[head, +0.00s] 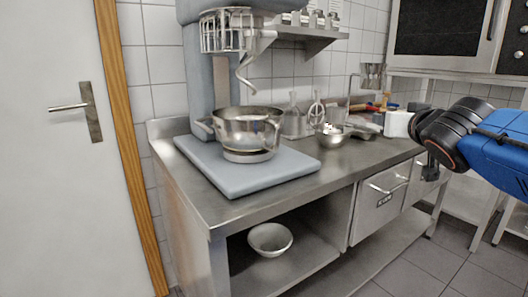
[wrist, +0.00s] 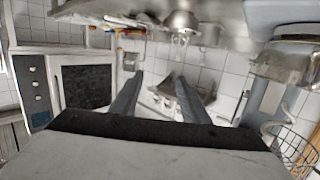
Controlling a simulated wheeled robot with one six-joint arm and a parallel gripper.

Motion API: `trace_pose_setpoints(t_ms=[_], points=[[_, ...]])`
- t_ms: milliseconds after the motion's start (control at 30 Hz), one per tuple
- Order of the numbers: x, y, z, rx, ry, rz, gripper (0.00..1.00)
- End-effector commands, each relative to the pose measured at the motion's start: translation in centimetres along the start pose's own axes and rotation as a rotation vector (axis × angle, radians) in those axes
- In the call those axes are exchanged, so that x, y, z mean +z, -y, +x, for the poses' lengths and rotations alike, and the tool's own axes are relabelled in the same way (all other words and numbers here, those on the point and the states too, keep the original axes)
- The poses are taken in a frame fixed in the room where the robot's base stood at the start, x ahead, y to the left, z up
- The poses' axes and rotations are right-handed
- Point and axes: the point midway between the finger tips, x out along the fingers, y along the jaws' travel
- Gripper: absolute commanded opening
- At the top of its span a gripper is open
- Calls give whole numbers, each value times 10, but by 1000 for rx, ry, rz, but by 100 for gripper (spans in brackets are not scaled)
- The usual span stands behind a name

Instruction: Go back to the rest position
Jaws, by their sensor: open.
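My gripper (wrist: 156,92) shows in the wrist view with its two grey fingers apart and nothing between them. The wrist picture is upside down, with the worktop along the top and the wall shelf (wrist: 208,86) beyond the fingers. In the head view my blue and black arm reaches in from the right edge, over the right end of the steel worktop (head: 225,207). I cannot make out the fingers clearly there.
A large mixer with a steel bowl (head: 247,128) stands on the worktop at left. A small metal bowl (head: 329,137) and utensils lie farther right. A white bowl (head: 270,239) sits on the lower shelf. An oven (wrist: 85,85) shows in the wrist view. Tiled floor at lower right is clear.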

Motion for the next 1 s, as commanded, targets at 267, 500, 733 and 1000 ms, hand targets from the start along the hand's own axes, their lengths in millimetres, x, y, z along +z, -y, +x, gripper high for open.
trace_pose_setpoints(t_ms=[267, 500, 733, 1000], points=[[158, -36, -57, 122, 396, -28, 42], [282, -29, -130, 68, 752, -59, 42], [349, -10, -186, -40, 968, -74, 42], [363, -5, -199, -73, 1016, -79, 42]])
